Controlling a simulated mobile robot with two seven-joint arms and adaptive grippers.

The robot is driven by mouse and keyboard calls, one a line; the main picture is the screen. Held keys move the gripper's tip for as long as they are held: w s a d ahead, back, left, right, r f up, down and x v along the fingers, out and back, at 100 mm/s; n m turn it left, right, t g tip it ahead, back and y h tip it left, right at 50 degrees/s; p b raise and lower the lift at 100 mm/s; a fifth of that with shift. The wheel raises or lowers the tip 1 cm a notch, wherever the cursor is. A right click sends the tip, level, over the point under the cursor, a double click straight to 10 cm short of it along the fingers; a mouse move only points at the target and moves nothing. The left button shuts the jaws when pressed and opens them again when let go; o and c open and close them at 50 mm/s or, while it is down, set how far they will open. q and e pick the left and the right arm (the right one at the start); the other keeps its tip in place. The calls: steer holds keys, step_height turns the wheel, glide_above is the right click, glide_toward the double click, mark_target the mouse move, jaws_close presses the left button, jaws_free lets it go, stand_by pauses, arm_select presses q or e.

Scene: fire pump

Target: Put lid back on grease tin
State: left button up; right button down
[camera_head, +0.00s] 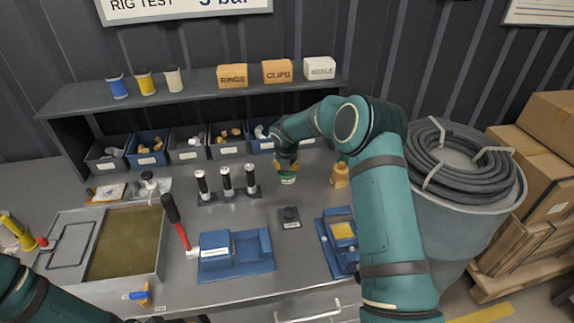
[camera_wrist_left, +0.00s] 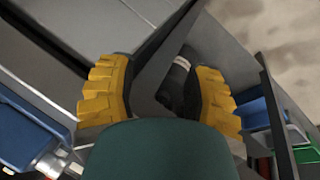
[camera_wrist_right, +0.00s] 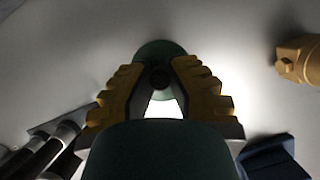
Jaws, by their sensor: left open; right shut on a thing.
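The green grease tin (camera_head: 288,179) stands on the bench below my right gripper (camera_head: 287,165) in the head view. In the right wrist view my right gripper's yellow-padded fingers are shut on the dark knob of the round green lid (camera_wrist_right: 160,50). The lid is at the top of the tin; I cannot tell whether it is seated or slightly above. The tin's body is mostly hidden there by the lid and fingers. My left gripper (camera_wrist_left: 165,95) is open in the left wrist view, well away from the tin; only its arm shows at lower left in the head view.
A brass fitting (camera_head: 340,175) stands just right of the tin. A rack of black-handled tools (camera_head: 228,195) is to its left, and a small dark block (camera_head: 289,218) is in front.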

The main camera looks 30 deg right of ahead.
steer(key=shift+c, duration=1.9)
jaws_free()
steer(key=shift+r, duration=0.1)
steer(key=shift+r+p, duration=2.85)
steer(key=shift+r, duration=0.55)
jaws_close()
steer(key=shift+f, duration=0.35)
